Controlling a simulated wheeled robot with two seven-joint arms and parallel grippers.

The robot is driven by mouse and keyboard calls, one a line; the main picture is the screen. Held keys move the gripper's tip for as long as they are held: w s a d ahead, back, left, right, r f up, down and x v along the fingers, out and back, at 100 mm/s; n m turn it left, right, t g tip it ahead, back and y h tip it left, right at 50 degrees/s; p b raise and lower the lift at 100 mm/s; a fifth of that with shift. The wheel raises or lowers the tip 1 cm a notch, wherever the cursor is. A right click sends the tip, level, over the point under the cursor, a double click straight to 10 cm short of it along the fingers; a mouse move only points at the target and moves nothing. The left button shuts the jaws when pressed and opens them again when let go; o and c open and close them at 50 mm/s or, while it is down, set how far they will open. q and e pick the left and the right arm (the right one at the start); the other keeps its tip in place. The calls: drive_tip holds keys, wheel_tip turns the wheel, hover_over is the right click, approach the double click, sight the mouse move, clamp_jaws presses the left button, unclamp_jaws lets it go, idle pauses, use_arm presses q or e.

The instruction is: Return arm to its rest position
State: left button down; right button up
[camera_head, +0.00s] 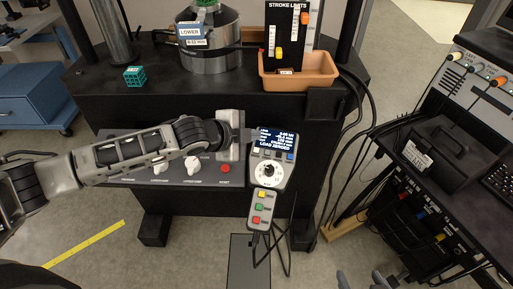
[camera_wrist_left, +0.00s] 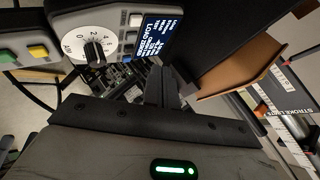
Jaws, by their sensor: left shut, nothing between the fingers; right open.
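My left arm comes in from the left in the head view and reaches across the front of the black test frame. Its gripper (camera_head: 246,134) is shut and empty beside the handheld controller (camera_head: 268,174), whose display reads "LOAD ZEROED". In the left wrist view the closed fingers (camera_wrist_left: 162,88) point toward the frame, with the controller's dial (camera_wrist_left: 96,46) to their upper left. I cannot tell whether the fingers touch anything. My right gripper (camera_head: 361,280) shows only partly at the bottom edge of the head view, its two fingers apart and empty.
A green lattice cube (camera_head: 134,76) sits on the black frame's top (camera_head: 200,90), left of the metal cylinder (camera_head: 212,42). An orange bin (camera_head: 299,72) stands at the right under the "STROKE LIMITS" panel. A cart with cables (camera_head: 425,160) is at the right. Open floor lies at the lower left.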

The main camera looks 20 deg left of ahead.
idle(0.5)
use_arm(q)
drive_tip(key=s+d+f+n+g, duration=0.25)
drive_tip(key=s+d+n, duration=0.4)
drive_tip(key=s, duration=0.65)
drive_tip(key=s+a+f+n+g+y, duration=0.1)
drive_tip(key=s+a+n+g+y, duration=0.15)
drive_tip(key=s+a+n, duration=0.4)
drive_tip(key=s+a+f+n+g+y, duration=0.1)
drive_tip(key=s+a+n+y, duration=0.25)
drive_tip(key=s, duration=0.65)
drive_tip(key=w+d+f+t+h, duration=0.1)
drive_tip(key=w+d+f+t, duration=0.1)
drive_tip(key=f, duration=0.3)
drive_tip(key=w+d+f+m+t+h, duration=0.1)
drive_tip(key=w+d+f+t+h, duration=0.1)
drive_tip(key=w+f+t, duration=0.1)
drive_tip(key=shift+w+f+t, duration=0.25)
drive_tip(key=shift+f+t, duration=0.25)
drive_tip(key=shift+f, duration=0.35)
use_arm(e)
drive_tip(key=f, duration=0.2)
drive_tip(key=d+f, duration=0.1)
drive_tip(key=shift+s+f, duration=0.15)
drive_tip(key=shift+s, duration=0.15)
